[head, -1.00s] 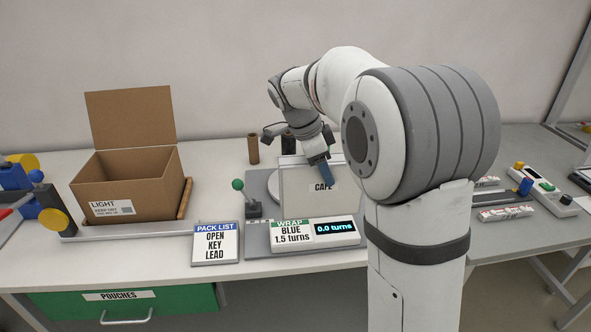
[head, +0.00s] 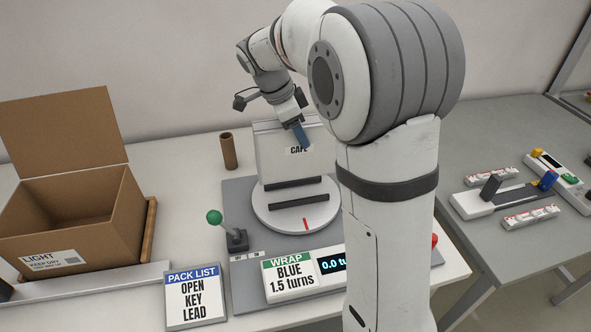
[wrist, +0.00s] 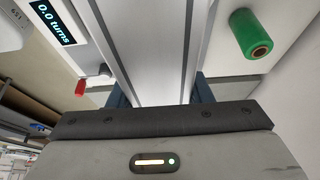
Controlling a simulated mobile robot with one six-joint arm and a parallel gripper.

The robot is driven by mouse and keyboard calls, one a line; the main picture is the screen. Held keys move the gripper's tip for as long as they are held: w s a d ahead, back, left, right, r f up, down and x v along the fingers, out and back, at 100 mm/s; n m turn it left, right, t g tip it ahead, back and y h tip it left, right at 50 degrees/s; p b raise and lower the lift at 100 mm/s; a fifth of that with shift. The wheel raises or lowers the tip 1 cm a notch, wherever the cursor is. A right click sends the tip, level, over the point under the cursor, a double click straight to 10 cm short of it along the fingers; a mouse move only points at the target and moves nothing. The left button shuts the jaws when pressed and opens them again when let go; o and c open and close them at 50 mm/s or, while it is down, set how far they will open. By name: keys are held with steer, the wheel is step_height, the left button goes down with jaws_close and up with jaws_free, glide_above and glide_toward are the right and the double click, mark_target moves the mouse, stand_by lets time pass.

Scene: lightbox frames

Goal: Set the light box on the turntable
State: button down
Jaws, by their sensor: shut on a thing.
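The light box (head: 280,160) is a pale upright panel marked CAFE. My gripper (head: 301,134) is shut on its top edge, with the blue fingers on either side; the wrist view also shows the light box (wrist: 155,60) between them. The turntable (head: 275,216) is a light round disc with two dark bars and a red mark. The light box stands upright over its rear part, behind the front bar; whether its bottom edge touches the disc I cannot tell. My arm hides the turntable's right edge.
An open carton (head: 60,215) marked LIGHT stands at left. A green-knobbed lever (head: 234,238), a brown tube (head: 228,151) and the wrap sign (head: 289,279) are near the turntable. A green roll (wrist: 246,38) shows in the wrist view. Pack list (head: 195,297) stands in front.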

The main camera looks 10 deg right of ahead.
mark_target(299, 157)
step_height(299, 157, down, 4)
steer(key=shift+w, duration=0.1)
steer(key=shift+f+p, duration=0.35)
steer(key=shift+f, duration=1.65)
steer(key=shift+f, duration=0.2)
steer(key=c, duration=0.7)
jaws_free()
steer(key=shift+r, duration=0.1)
